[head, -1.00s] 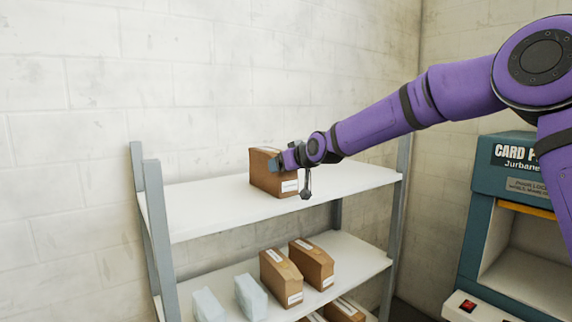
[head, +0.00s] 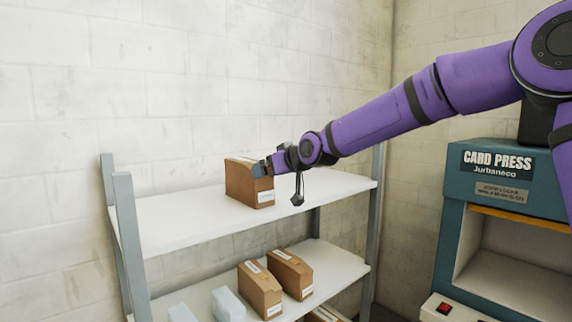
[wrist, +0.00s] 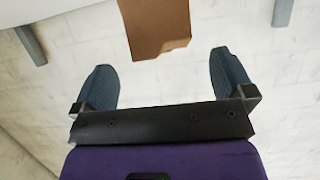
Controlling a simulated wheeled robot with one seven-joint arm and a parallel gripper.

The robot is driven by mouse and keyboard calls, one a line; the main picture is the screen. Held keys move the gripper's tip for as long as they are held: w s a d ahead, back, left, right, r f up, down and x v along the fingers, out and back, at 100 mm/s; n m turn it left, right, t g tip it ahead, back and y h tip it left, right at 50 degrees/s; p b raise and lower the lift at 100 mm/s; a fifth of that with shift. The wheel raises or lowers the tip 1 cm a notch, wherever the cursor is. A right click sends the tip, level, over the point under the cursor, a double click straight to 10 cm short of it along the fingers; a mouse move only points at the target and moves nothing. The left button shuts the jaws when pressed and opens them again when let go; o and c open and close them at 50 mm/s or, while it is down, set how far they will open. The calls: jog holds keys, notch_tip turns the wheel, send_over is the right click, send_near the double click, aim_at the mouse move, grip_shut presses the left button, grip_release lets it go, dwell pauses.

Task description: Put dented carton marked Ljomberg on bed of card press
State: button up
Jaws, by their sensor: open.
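A brown carton (head: 240,183) with a white label stands on the top shelf, near its middle. Its top edge looks uneven, and the label print is too small to read. My gripper (head: 264,168) is at the carton's right side in the head view. In the wrist view my gripper (wrist: 165,75) is open and empty, and the carton (wrist: 155,25) lies ahead, beyond and between the fingertips. The card press (head: 500,165), a teal machine lettered "CARD PRESS Jurbaneco", stands at the right. Its pale bed (head: 515,280) shows inside the open front.
The shelf unit's white top shelf (head: 180,220) is bare around the carton. The lower shelf holds two brown cartons (head: 258,290) (head: 291,273) and pale blue packs (head: 228,304). Another carton (head: 325,314) shows partly below. A red switch (head: 444,308) sits on the press front.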

jog(key=shift+v, duration=2.8)
